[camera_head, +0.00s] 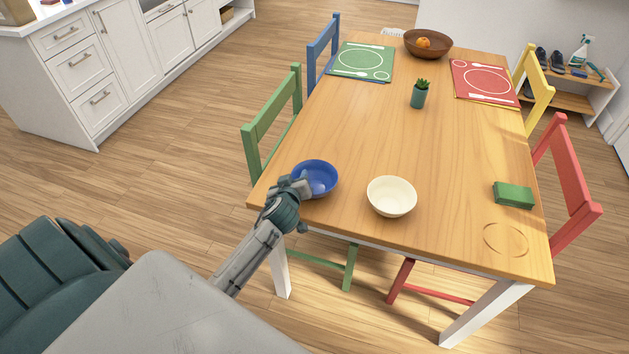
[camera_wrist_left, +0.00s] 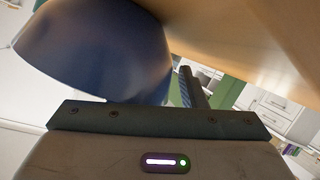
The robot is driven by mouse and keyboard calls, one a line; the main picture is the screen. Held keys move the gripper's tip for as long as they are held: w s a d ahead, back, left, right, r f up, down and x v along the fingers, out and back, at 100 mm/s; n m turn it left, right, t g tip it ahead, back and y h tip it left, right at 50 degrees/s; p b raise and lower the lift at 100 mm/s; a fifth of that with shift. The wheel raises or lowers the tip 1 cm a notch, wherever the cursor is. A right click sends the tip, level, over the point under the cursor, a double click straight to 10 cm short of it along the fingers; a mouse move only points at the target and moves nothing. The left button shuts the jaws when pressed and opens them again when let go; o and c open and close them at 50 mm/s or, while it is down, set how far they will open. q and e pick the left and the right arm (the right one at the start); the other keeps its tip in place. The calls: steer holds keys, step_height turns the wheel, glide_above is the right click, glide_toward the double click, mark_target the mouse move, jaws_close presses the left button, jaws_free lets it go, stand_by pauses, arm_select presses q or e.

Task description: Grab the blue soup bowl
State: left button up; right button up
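The blue soup bowl (camera_head: 308,170) is at the near left corner of the wooden table in the head view. My left gripper (camera_head: 306,188) is at the bowl's near rim. In the left wrist view the bowl (camera_wrist_left: 95,55) fills the upper left, its outer wall close beside one finger (camera_wrist_left: 187,88). The other finger is hidden behind the bowl. The visible finger sits near the middle of the gripper, and the gripper looks shut on the bowl's wall. I cannot tell whether the bowl touches the table. My right gripper is not in view.
A cream bowl (camera_head: 391,197) stands close to the right on the table (camera_head: 440,150). Green napkins (camera_head: 513,195), a small plant (camera_head: 419,95), placemats and a brown fruit bowl (camera_head: 428,46) are farther off. A green chair (camera_head: 272,122) stands at the left edge. The table's middle is clear.

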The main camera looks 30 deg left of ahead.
arm_select(q)
jaws_close()
steer(key=shift+r, duration=0.15)
